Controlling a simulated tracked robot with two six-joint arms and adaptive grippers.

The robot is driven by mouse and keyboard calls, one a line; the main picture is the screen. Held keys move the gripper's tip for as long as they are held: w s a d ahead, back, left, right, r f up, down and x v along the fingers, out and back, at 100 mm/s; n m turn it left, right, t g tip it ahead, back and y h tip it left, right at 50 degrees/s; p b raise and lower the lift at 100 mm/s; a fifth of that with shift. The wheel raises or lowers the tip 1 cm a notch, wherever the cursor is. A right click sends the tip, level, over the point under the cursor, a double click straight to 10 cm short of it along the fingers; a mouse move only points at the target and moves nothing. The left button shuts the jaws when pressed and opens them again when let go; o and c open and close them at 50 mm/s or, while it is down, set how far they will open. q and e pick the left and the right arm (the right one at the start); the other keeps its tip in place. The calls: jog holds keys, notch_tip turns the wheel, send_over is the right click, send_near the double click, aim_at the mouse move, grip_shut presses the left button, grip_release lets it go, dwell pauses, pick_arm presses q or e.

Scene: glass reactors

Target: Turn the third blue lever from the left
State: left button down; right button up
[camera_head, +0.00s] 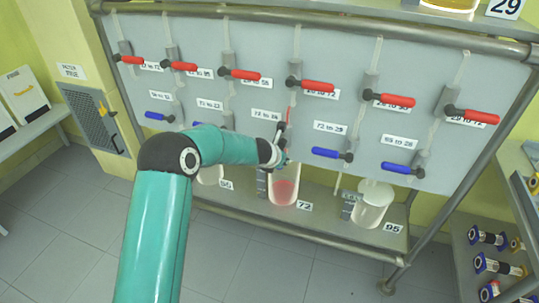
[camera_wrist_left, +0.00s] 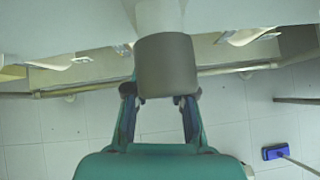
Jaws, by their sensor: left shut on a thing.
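Blue levers line the lower row of the grey panel (camera_head: 320,60). The first (camera_head: 158,116), second (camera_head: 199,124), fourth (camera_head: 331,153) and fifth (camera_head: 402,168) lie roughly sideways. The third blue lever's place is covered by my left gripper (camera_head: 279,153), so its angle cannot be told. My left gripper is shut there, on the lever as far as I can tell. In the left wrist view the fingers (camera_wrist_left: 159,108) stand on both sides of a grey cylinder (camera_wrist_left: 165,66) under a white pipe; the lever itself is hidden. My right gripper is out of view.
Red levers (camera_head: 240,74) run above the blue ones. Vessels stand on a low shelf below, one with pink liquid (camera_head: 283,191) just under my gripper and a white one (camera_head: 372,205) to its right. A metal rail (camera_head: 465,170) frames the panel.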

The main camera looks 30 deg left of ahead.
pick_arm(q)
jog(key=shift+d+f, duration=0.1)
jog(key=shift+f, duration=0.1)
jog(key=c, duration=0.9)
grip_release()
jog(key=shift+w+f, duration=0.1)
jog(key=shift+w, duration=0.05)
jog(key=shift+c, duration=0.2)
jog(key=shift+s+r, duration=0.25)
jog(key=shift+r, duration=0.05)
jog(key=v, duration=1.1)
jog(key=shift+s, duration=0.15)
jog(key=shift+r, duration=0.1)
